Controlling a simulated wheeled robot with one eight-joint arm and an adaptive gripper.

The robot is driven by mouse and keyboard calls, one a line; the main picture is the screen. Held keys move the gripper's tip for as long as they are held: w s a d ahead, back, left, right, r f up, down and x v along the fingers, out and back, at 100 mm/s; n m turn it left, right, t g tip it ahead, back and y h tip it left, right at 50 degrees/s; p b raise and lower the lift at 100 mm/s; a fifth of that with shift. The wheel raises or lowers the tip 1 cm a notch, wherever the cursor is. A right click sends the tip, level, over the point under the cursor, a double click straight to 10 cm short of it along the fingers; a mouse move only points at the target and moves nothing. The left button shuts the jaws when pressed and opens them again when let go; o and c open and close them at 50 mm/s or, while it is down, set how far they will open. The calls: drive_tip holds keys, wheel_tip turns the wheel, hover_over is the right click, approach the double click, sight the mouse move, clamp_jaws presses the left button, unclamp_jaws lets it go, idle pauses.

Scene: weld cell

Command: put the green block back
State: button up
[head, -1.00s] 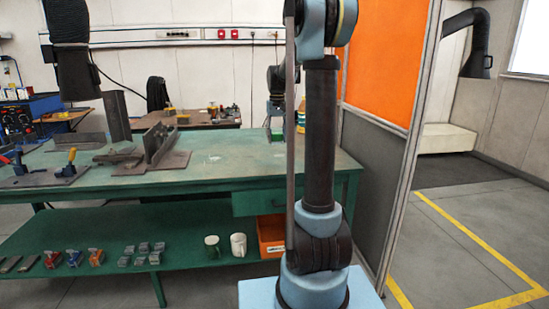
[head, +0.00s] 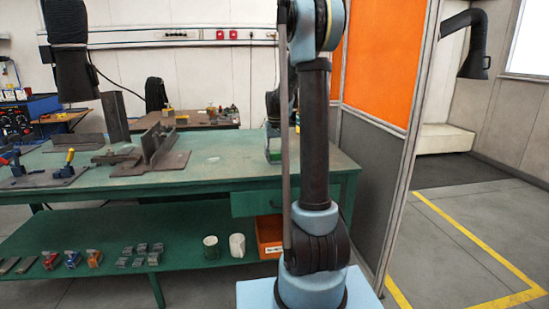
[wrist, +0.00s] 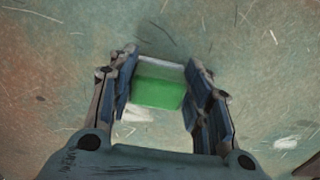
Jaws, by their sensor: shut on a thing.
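The green block (wrist: 158,92) sits between the two fingers of my gripper (wrist: 161,72) in the wrist view, with a pale, greyish strip along its far side. My gripper is shut on it. In the head view my gripper (head: 273,148) is low over the right part of the green workbench (head: 230,172), partly hidden behind my own arm. A bit of the green block (head: 275,157) shows at its lower end. I cannot tell whether the block touches the bench top.
Steel angle pieces on a plate (head: 165,153) and a clamp fixture (head: 65,170) stand on the bench's left half. The lower shelf holds several clamps, two mugs (head: 237,246) and an orange bin (head: 269,237). An orange-panelled screen (head: 377,65) stands at right.

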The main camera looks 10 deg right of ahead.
drive_tip(key=o, duration=1.1)
